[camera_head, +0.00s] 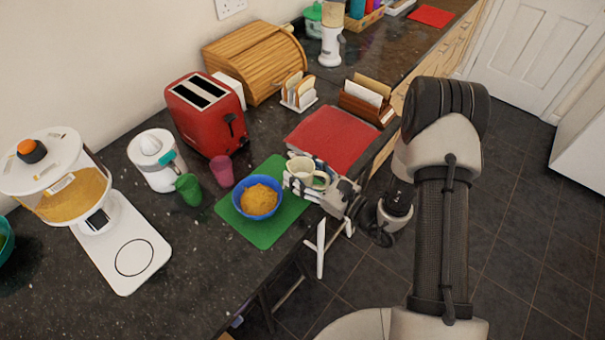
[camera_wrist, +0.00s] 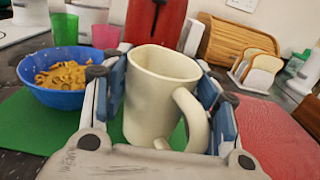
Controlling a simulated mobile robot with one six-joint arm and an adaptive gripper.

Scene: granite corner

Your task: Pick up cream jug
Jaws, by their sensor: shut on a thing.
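The cream jug (camera_wrist: 155,95) is upright between the two fingers of my gripper (camera_wrist: 162,112), with its handle toward the wrist camera and to the right. My gripper is shut on it, a finger on each side. In the head view the jug (camera_head: 303,168) and my gripper (camera_head: 304,180) are at the right edge of the green mat (camera_head: 262,237). The fingers hide part of the jug's lower body. I cannot tell whether its base touches the mat.
A blue bowl of yellow food (camera_head: 240,213) stands left of the jug on the mat. A red mat (camera_head: 333,138) lies behind. A green cup (camera_head: 188,190), a pink cup (camera_head: 221,170) and a red toaster (camera_head: 207,115) stand to the left. The counter's front edge is close.

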